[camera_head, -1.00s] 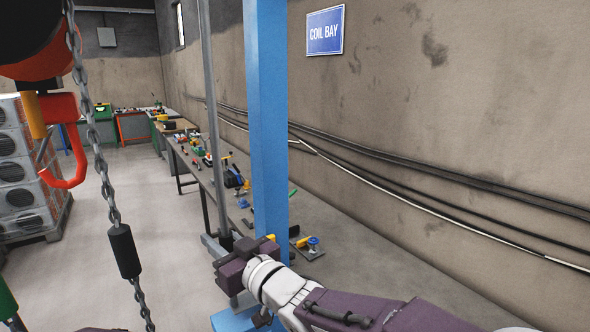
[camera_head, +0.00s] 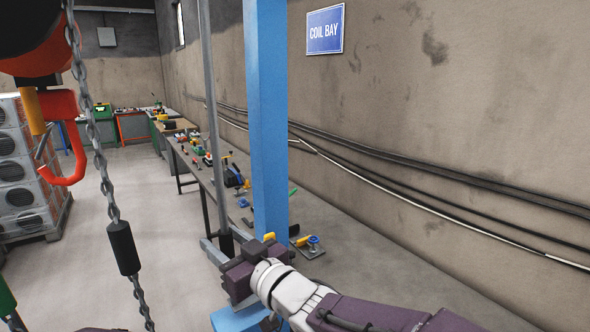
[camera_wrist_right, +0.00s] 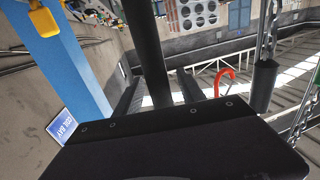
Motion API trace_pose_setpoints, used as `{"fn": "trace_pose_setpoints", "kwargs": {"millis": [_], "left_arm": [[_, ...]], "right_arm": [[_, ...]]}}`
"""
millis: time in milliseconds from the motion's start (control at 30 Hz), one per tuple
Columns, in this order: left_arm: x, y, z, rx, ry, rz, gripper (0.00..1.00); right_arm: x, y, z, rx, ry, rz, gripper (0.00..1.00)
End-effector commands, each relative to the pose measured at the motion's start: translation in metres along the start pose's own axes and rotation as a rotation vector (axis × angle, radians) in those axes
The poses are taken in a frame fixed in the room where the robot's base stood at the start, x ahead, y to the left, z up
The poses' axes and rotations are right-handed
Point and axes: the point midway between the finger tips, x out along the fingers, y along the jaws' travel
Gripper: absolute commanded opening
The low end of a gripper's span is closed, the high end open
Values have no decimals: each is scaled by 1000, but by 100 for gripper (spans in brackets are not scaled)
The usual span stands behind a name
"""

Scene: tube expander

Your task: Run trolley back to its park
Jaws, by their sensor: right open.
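The hoist body (camera_head: 35,45), black and orange, hangs at the upper left of the head view, partly cut off. I cannot tell whether the trolley itself is in view. I see nothing held. My left gripper is not in view.
A blue column (camera_head: 268,120) stands just beyond my right gripper. A long workbench (camera_head: 200,177) with tools runs along the right wall under a COIL BAY sign (camera_head: 325,31). Stacked grey units (camera_head: 25,170) stand on a pallet at the left. Floor between is clear.

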Motion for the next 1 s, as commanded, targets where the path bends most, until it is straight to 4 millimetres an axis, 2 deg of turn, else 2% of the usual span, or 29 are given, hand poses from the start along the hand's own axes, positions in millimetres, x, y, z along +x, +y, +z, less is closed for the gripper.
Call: {"fn": "trace_pose_setpoints", "kwargs": {"millis": [600, 1000], "left_arm": [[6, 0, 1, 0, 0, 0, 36], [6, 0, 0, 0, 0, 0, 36]], "right_arm": [[-46, 0, 0, 0, 1, 1, 47], [-48, 0, 0, 0, 0, 0, 47]]}}
